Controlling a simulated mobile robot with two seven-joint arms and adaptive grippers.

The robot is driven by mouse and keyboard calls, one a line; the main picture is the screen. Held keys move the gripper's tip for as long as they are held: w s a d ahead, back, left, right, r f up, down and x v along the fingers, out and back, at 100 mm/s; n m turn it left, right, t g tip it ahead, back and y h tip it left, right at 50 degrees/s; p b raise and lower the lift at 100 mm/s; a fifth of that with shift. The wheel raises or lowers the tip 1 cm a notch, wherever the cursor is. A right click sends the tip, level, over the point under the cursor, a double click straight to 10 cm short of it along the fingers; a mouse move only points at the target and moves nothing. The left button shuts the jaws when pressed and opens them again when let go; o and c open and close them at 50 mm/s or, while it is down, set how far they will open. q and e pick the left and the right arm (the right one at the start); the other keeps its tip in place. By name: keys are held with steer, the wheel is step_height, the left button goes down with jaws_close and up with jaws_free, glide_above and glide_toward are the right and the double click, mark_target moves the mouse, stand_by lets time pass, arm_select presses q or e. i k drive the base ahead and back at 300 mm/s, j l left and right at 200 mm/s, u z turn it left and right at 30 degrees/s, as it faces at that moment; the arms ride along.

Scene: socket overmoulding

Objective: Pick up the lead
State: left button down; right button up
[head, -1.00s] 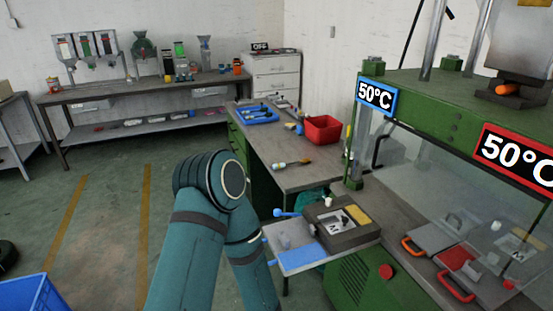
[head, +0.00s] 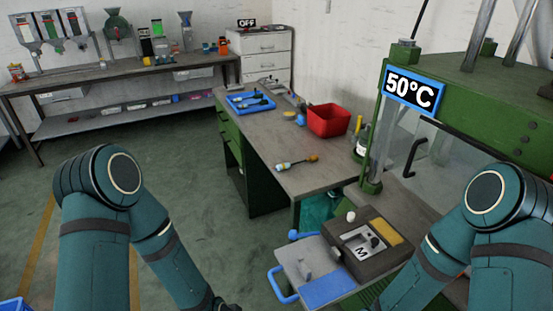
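I cannot make out a lead for certain in the head view. A small tool-like item (head: 297,163) with a tan end and a pale blue end lies on the grey workbench (head: 262,148). A blue tray (head: 236,110) with several dark-and-blue handled items lies farther back on the bench. My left arm comes in at the lower left, and only a dark bit near its end shows at the bottom edge. My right arm comes in at the lower right. The fingers of both grippers are out of view.
A red bin (head: 329,121) stands on the bench. A mould block (head: 345,270) marked M, with a blue-handled plate (head: 288,262) beside it, sits at the green press (head: 505,100). A back bench (head: 130,72) carries dispensers. A drawer cabinet (head: 262,62) stands beside it. Floor left of the bench is clear.

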mark_target(285, 166)
steer(key=k+u, duration=0.1)
steer(key=k, duration=0.55)
steer(key=i+j+u, duration=0.15)
steer(key=u, duration=1)
steer(key=i+l, duration=0.15)
steer(key=i, duration=0.55)
steer(key=i+l, duration=0.1)
steer(key=i, duration=0.6)
steer(key=i+l, duration=0.15)
steer(key=i, duration=0.55)
steer(key=i+l, duration=0.1)
steer(key=i, duration=0.6)
steer(key=i+j+z, duration=0.1)
steer(key=i+z, duration=0.3)
steer(key=i+j+z, duration=0.2)
steer(key=i+z, duration=0.2)
